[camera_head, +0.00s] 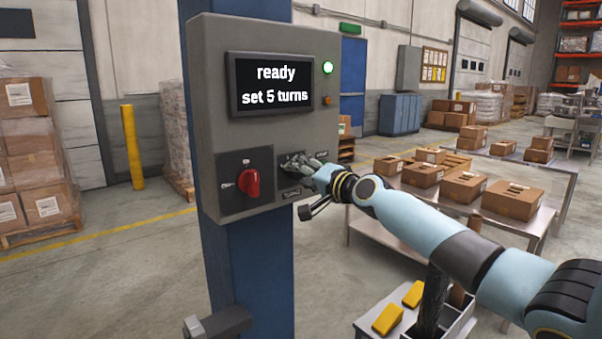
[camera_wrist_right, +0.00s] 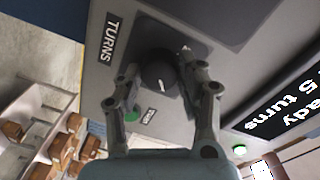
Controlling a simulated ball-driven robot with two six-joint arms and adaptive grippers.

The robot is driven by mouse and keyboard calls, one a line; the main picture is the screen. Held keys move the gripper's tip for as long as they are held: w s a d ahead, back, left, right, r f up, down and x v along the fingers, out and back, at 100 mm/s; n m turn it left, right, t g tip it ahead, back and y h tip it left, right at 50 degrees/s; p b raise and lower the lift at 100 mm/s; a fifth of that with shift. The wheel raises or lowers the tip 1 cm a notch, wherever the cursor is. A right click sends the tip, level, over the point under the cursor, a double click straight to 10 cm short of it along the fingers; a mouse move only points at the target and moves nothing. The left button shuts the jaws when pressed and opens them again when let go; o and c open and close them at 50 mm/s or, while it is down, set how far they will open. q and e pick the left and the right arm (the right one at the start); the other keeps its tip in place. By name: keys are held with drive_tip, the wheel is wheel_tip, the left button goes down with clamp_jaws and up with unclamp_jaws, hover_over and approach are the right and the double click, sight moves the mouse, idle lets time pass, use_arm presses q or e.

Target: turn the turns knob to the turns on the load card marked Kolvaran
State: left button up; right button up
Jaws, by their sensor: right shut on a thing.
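A grey control box (camera_head: 205,60) on a blue column has a screen (camera_head: 271,84) reading "ready" and "set 5 turns". My right gripper (camera_head: 293,165) is at the lower right of its front. In the right wrist view, the black turns knob (camera_wrist_right: 158,70) with a white mark sits between the gripper's two fingers (camera_wrist_right: 160,84), which are shut on it. A "TURNS" label (camera_wrist_right: 111,38) is beside the knob. In the head view the hand mostly hides the knob. No load card marked Kolvaran can be made out. My left gripper is not in view.
A red knob (camera_head: 250,183) is left of my right gripper on the box. A green lamp (camera_head: 327,67) is lit beside the screen, above an orange one (camera_head: 327,100). A metal table (camera_head: 540,215) with several cartons stands to the right. Yellow blocks (camera_head: 388,319) lie below my arm.

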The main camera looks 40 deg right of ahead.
drive_tip(key=shift+m, duration=0.7)
drive_tip(key=o, duration=1.2)
drive_tip(key=shift+c, duration=0.2)
drive_tip(key=shift+s, duration=0.1)
drive_tip(key=s, duration=0.7)
drive_tip(key=shift+s+d+r, duration=0.15)
drive_tip(key=shift+s+d, duration=0.05)
drive_tip(key=shift+d, duration=0.1)
